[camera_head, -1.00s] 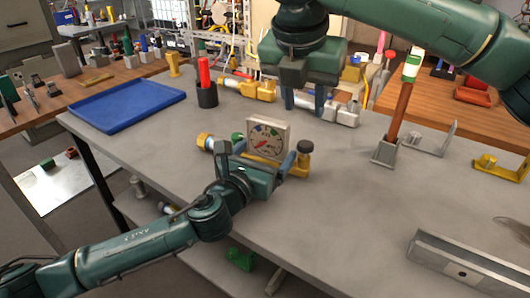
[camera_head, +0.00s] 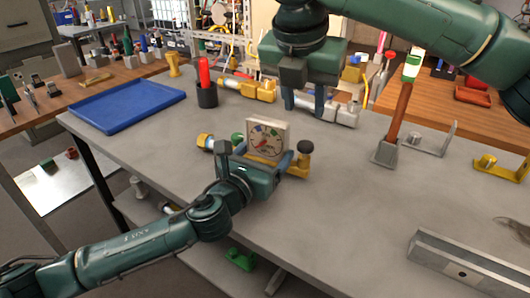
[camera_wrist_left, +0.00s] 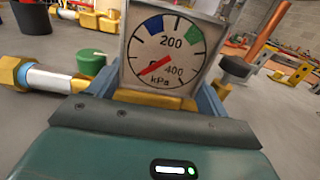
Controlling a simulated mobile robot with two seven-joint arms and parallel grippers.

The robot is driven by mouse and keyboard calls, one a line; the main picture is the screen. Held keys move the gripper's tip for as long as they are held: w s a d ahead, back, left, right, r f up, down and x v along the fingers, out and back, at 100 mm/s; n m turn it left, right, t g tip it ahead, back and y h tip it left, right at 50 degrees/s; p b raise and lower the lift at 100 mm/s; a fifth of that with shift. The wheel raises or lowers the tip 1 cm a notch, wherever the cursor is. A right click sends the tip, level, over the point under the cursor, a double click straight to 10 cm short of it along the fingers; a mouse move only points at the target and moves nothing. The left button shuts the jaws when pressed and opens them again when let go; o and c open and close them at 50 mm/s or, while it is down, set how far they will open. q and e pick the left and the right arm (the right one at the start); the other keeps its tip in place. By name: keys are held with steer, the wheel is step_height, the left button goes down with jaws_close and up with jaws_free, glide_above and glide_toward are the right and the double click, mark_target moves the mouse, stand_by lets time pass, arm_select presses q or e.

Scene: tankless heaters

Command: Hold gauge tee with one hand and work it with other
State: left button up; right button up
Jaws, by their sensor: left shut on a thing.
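The gauge tee (camera_head: 267,138) stands on the grey table, with a square white dial, a brass body, a brass nut at its left end and a black knob at its right. My left gripper (camera_head: 262,160) is shut on the gauge tee from the front. In the left wrist view the dial of the gauge tee (camera_wrist_left: 168,48) faces me, marked kPa, with a red needle low on the scale; a green cap (camera_wrist_left: 92,62) is beside it. My right gripper (camera_head: 304,106) is above and behind the tee, fingers pointing down and apart, with nothing seen between them.
A blue tray (camera_head: 128,105) and a black cup with a red item (camera_head: 206,92) are at the left back. Brass and silver fittings (camera_head: 247,88) lie behind. A copper pipe in a stand (camera_head: 398,120) and a metal channel (camera_head: 465,264) are at the right. The front middle is clear.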

steer(key=shift+c, duration=0.2)
stand_by(0.6)
steer(key=shift+f+m, duration=0.1)
steer(key=shift+m, duration=0.2)
steer(key=c, duration=0.3)
steer(key=shift+s+f+m+y, duration=0.1)
steer(key=shift+m+y, duration=0.5)
steer(key=shift+c, duration=0.8)
steer(key=shift+s+d+f+m+y, duration=0.1)
steer(key=shift+d+m+y, duration=0.1)
steer(key=shift+m+y, duration=0.5)
steer(key=shift+c, duration=0.6)
steer(key=m, duration=0.1)
steer(key=m+y, duration=0.1)
steer(key=shift+s+d+m+g, duration=0.1)
steer(key=shift+d+m+g, duration=0.2)
steer(key=shift+d, duration=0.05)
jaws_close()
steer(key=s+d+r+m+t+y, duration=0.1)
steer(key=d+m+y, duration=0.4)
steer(key=m, duration=0.8)
steer(key=shift+d+r+m+t, duration=0.4)
steer(key=shift+d+r+t, duration=0.2)
steer(key=shift+d+r, duration=0.75)
steer(key=shift+d+f, duration=0.15)
